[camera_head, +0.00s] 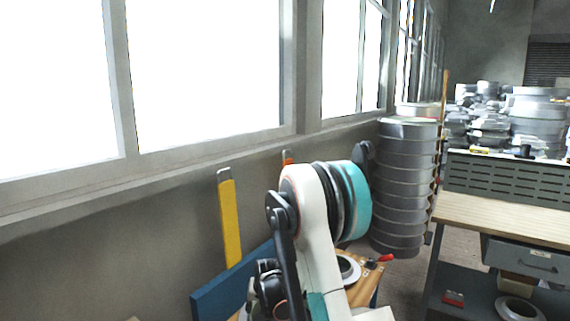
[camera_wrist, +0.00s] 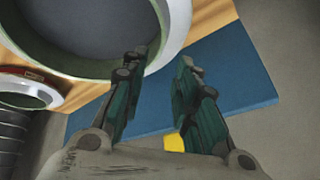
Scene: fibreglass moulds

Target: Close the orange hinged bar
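In the head view, a small orange piece with a grey tip (camera_head: 287,157) shows above my arm; it looks like the top of an upright orange bar, the rest hidden behind my arm. A yellow bar (camera_head: 230,220) with a grey tip stands nearly upright to its left, by the blue panel (camera_head: 215,297). In the wrist view, my gripper (camera_wrist: 162,66) is open, with nothing between its fingertips, over the blue panel (camera_wrist: 225,75). A small yellow patch (camera_wrist: 174,143) shows between the finger bases. The orange bar is not recognisable in the wrist view.
A large round mould with a pale rim (camera_wrist: 180,25) lies close to the fingertips. A smaller ring (camera_wrist: 28,88) is at left. A tall stack of grey drums (camera_head: 404,190) and a wooden-topped workbench (camera_head: 510,217) stand at right. A windowed wall runs along the left.

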